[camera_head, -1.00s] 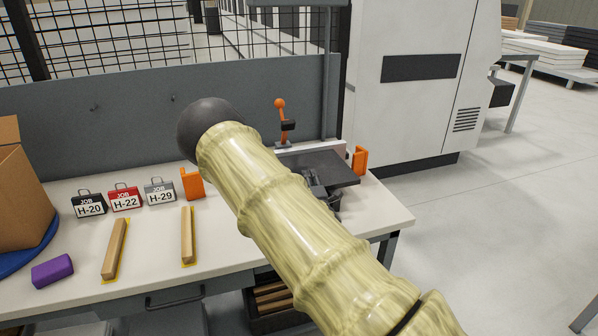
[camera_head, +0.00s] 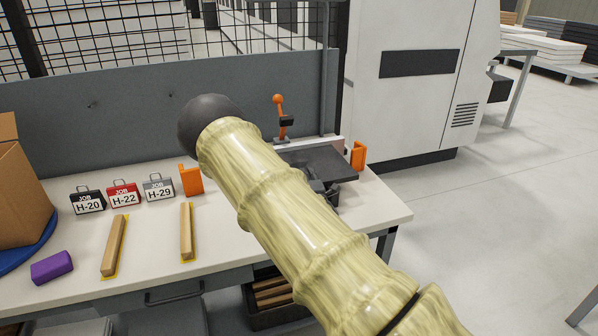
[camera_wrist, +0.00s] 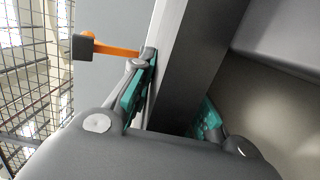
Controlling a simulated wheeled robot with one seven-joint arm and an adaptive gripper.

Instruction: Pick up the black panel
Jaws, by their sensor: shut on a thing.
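The black panel (camera_head: 326,163) lies flat at the right end of the workbench, by the orange-handled clamp. In the wrist view the dark panel (camera_wrist: 198,62) runs between the teal finger pads. My gripper (camera_wrist: 172,108) is shut on the panel, with one pad on each side. In the head view my gripper (camera_head: 322,190) is at the panel's near edge, partly hidden behind my arm. My arm also covers the panel's left part. I cannot tell whether the panel touches the support beneath it.
An orange-handled clamp (camera_head: 281,118) stands behind the panel, with orange brackets (camera_head: 358,156) (camera_head: 190,180) right and left. Job tags (camera_head: 123,194), wooden strips (camera_head: 114,246) and a purple block (camera_head: 52,267) are on the workbench (camera_head: 225,235). A grey wall (camera_head: 120,130) backs it.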

